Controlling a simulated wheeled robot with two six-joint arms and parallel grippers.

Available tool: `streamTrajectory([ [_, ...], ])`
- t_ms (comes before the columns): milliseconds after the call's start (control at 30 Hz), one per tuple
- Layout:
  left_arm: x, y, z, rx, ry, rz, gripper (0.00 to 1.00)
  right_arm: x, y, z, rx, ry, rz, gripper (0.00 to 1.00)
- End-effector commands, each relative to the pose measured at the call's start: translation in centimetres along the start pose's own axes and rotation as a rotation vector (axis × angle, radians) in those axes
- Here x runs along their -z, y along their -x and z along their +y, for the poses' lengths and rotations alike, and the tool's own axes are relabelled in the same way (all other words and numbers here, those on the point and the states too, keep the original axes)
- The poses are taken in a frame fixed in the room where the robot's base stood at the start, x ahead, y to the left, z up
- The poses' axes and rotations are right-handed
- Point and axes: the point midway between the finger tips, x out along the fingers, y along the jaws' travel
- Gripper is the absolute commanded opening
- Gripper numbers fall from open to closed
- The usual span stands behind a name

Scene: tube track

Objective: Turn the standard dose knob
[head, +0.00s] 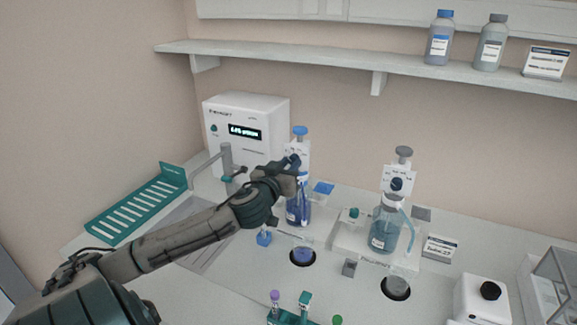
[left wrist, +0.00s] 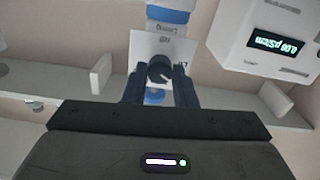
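The standard dose knob (left wrist: 160,68) is a small dark round knob on a white plate (left wrist: 178,50) of the blue-capped dispenser. In the head view that dispenser has a blue top (head: 300,131) and a bottle of blue liquid (head: 298,210); my gripper hides the knob there. My left gripper (head: 291,168) is at the front of the plate. In the left wrist view the fingers of my left gripper (left wrist: 160,84) stand on both sides of the knob with no clear gap, and appear closed on it. My right gripper is not in view.
A second dispenser (head: 396,185) with a grey top and dark knob stands to the right. A white instrument with a display (head: 245,132) is behind left. A green rack (head: 137,205) lies left. A shelf (head: 330,58) runs above.

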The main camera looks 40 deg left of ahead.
Motion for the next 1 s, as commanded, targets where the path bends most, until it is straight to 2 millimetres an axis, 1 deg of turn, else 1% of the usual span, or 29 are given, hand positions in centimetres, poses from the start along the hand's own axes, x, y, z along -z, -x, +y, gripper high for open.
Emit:
streamTrajectory([
  [267,0.0,0.0,0.0,0.000,-0.018,0.000,0.02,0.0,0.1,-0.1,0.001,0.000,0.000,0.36],
  [433,0.1,0.0,0.0,0.001,-0.081,0.000,0.02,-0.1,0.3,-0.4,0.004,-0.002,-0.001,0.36],
  [667,0.1,0.0,0.0,0.001,-0.243,-0.001,0.02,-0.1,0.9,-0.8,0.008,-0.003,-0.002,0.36],
  [1000,0.1,0.0,-0.1,0.001,-0.506,-0.001,0.02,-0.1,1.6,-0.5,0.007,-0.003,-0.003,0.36],
])
